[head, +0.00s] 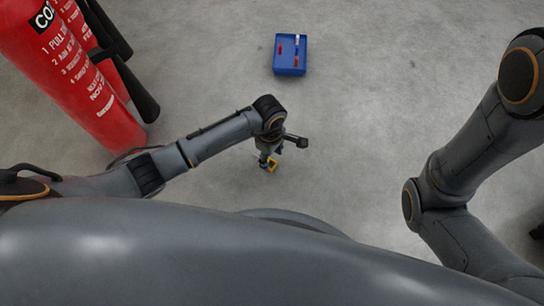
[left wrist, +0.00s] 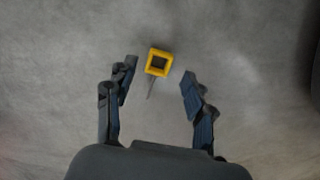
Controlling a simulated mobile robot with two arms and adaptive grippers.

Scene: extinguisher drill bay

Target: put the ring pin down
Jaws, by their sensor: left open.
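The ring pin (left wrist: 158,63) has a yellow square ring and a thin grey shaft. In the left wrist view it shows between and slightly beyond the tips of my left gripper (left wrist: 159,76), with a gap to each finger. The gripper is open and empty. In the head view the ring pin's yellow ring (head: 271,166) shows beside my left gripper (head: 266,160), low over the concrete floor. I cannot tell for certain that the pin rests on the floor. My right arm is at the right, but its gripper does not show.
A blue bin (head: 290,70) with red pieces and a white piece in it stands on the floor beyond my left gripper. Red extinguishers (head: 75,75) with black hoses stand at the upper left. The concrete floor (head: 370,110) around the pin is clear.

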